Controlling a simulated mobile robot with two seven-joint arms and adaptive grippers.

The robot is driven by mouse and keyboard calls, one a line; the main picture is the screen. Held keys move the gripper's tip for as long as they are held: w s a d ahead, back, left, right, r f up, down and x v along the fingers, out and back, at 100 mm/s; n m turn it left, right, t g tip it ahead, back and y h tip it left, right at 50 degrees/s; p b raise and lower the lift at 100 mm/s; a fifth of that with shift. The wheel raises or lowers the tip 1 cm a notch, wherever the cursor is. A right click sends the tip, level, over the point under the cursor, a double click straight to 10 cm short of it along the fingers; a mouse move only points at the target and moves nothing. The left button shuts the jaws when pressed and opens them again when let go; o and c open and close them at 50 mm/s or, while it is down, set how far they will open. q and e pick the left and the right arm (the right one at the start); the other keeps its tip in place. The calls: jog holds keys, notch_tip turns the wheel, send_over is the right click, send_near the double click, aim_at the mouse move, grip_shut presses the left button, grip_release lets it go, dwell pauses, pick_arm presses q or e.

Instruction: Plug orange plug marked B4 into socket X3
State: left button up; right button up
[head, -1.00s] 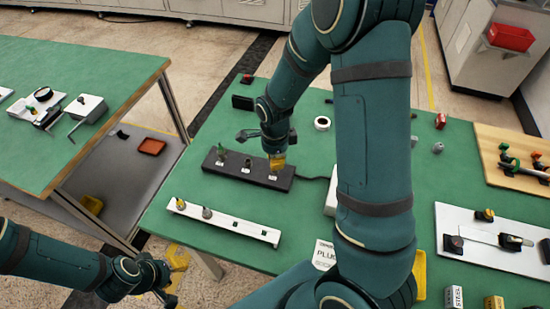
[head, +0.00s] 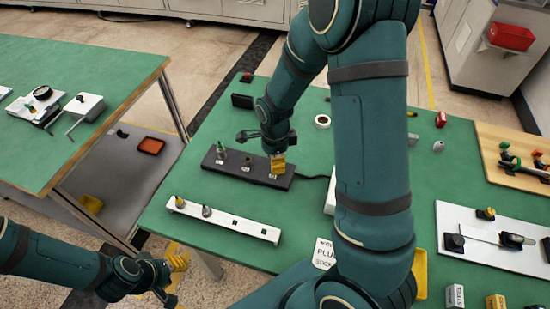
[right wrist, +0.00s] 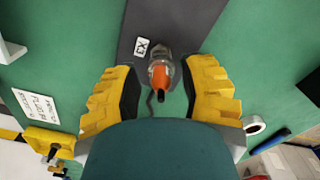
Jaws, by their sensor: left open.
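The orange plug (right wrist: 161,75) stands at the right-end socket of the dark socket strip (right wrist: 168,20), beside the X3 label (right wrist: 141,47). Its B4 mark is not readable, and I cannot tell how deep it sits. My right gripper (right wrist: 160,97) is open, with its yellow fingers on either side of the plug and a gap visible at each side. In the head view my right gripper (head: 278,170) hides the plug at the right end of the strip (head: 225,167). My left gripper (head: 174,277) is open and empty, off the table's front-left edge.
A white rail (head: 225,222) with several sockets lies in front. A tape roll (head: 322,122) sits behind. A white plate (head: 485,240) with parts and a wooden board (head: 500,150) are at right.

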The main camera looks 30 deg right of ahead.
pick_arm(q)
jog(key=shift+f, duration=0.35)
pick_arm(e)
jog(key=shift+f, duration=0.15)
jog(key=shift+r, duration=3.95)
